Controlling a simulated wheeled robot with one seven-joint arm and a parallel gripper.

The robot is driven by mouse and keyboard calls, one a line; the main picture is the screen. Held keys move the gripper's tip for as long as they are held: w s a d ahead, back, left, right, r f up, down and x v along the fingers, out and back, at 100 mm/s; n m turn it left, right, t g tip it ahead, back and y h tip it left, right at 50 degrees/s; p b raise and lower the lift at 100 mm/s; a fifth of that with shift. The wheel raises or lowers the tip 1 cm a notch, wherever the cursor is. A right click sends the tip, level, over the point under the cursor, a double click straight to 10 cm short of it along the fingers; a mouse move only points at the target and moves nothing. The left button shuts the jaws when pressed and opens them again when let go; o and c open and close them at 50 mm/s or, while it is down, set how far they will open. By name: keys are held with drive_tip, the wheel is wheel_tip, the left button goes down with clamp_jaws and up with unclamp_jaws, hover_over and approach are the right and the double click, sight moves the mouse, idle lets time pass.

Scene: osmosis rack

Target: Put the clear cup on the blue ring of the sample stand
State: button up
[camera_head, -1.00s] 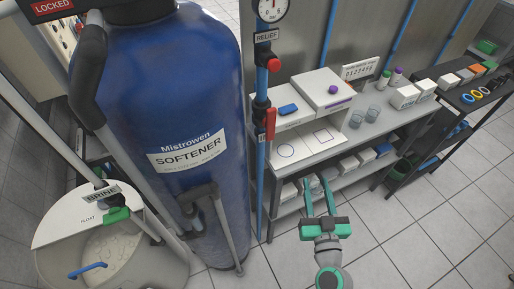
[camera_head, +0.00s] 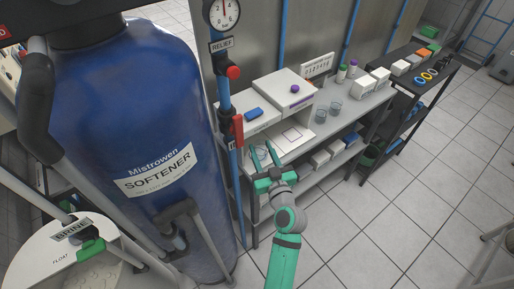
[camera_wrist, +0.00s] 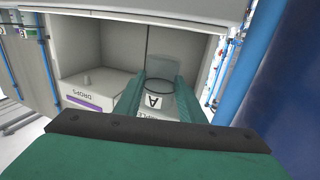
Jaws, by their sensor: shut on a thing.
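The white sample stand (camera_head: 302,146) is on the upper shelf of the rack, right of the softener tank. Its purple square outline shows, while its blue ring is largely covered by my gripper (camera_head: 261,163). My gripper is shut on a clear cup (camera_wrist: 160,72), which is faint between the green fingers in the wrist view. The cup is at the ring end of the stand in the head view. A dark circular line shows through the cup. I cannot tell whether the cup touches the stand.
A white box with a purple label (camera_head: 301,103) and a lower white box with a blue item (camera_head: 254,113) are behind the stand. The blue softener tank (camera_head: 125,130) and a blue pipe (camera_head: 228,115) are close on the left.

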sight(259, 145)
drive_tip(key=x, duration=0.3)
drive_tip(key=shift+w+a, duration=0.15)
drive_tip(key=shift+w, duration=0.15)
drive_tip(key=shift+w+a+f, duration=0.1)
drive_tip(key=shift+w+f, duration=0.05)
drive_tip(key=shift+f, duration=0.75)
drive_tip(key=shift+w+f, duration=0.15)
drive_tip(key=shift+f, duration=0.7)
drive_tip(key=shift+f, duration=0.1)
drive_tip(key=o, duration=1)
